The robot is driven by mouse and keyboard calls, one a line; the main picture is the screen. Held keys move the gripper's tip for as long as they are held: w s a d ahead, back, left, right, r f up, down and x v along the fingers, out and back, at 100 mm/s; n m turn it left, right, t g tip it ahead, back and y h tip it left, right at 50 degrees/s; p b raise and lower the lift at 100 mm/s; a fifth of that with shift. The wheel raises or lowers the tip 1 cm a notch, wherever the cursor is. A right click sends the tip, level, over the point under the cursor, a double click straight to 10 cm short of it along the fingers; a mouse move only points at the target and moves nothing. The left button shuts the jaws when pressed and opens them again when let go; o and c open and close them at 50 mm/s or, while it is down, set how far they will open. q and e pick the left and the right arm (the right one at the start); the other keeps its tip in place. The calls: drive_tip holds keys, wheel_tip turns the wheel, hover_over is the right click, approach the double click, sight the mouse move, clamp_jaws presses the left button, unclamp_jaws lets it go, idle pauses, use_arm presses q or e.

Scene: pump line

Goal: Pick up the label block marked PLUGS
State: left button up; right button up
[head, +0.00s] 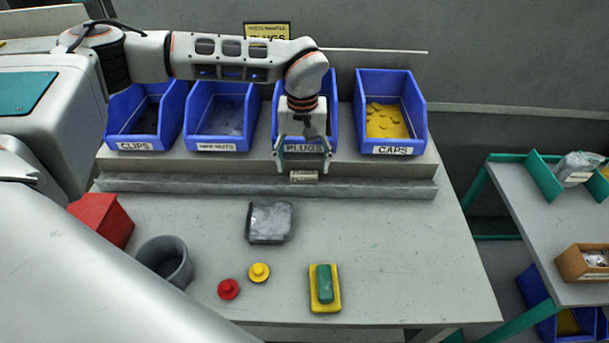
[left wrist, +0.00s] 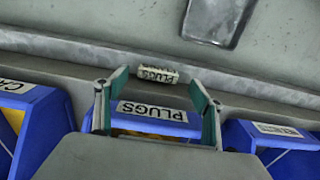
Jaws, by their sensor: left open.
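The label block marked PLUGS (head: 303,177) is a small pale block on the ledge in front of the third blue bin; it also shows in the left wrist view (left wrist: 157,74), its lettering upside down. My left gripper (head: 303,168) is open in front of that bin, its teal-lined fingers pointing at the block. In the left wrist view the block lies beyond the fingertips (left wrist: 157,86), between their lines and apart from them. The bin's own PLUGS label (head: 304,148) shows between the fingers. My right gripper is not in view.
Blue bins marked CLIPS (head: 134,146), wing nuts (head: 216,147) and CAPS (head: 391,150) stand in the same row. The table's right side is clear.

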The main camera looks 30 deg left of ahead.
sight(304, 173)
use_arm(q)
wheel_tip(304, 173, down, 4)
drive_tip(key=shift+w+d, duration=0.1)
drive_tip(key=shift+w, duration=0.05)
drive_tip(key=c, duration=1)
drive_tip(key=shift+r, duration=0.1)
